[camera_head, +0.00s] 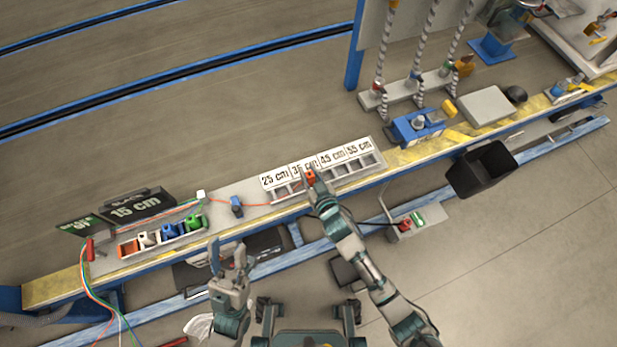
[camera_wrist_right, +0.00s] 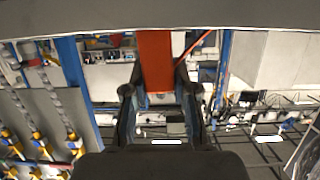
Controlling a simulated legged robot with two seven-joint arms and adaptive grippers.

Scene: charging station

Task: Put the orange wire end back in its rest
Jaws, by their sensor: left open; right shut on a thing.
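My right gripper (camera_head: 312,186) is shut on the orange wire end (camera_head: 310,176), at the slotted tray with length cards. In the right wrist view the orange wire end (camera_wrist_right: 155,62) stands as a block between the two fingers (camera_wrist_right: 160,112). An orange wire runs from it leftward across the bench. The row of coloured pieces (camera_head: 160,238), orange, white, blue and green, sits in a tray on the left of the bench; I cannot tell which spot is the rest. My left gripper (camera_head: 227,262) is open and empty, in front of the bench's near edge, right of that row.
The slotted tray (camera_head: 376,163) bears cards from 25 cm to 55 cm. A blue block (camera_head: 236,207) stands on the bench near the wire. A black 15 cm sign (camera_head: 138,207) stands behind the coloured row. A black bin (camera_head: 482,168) hangs at the right.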

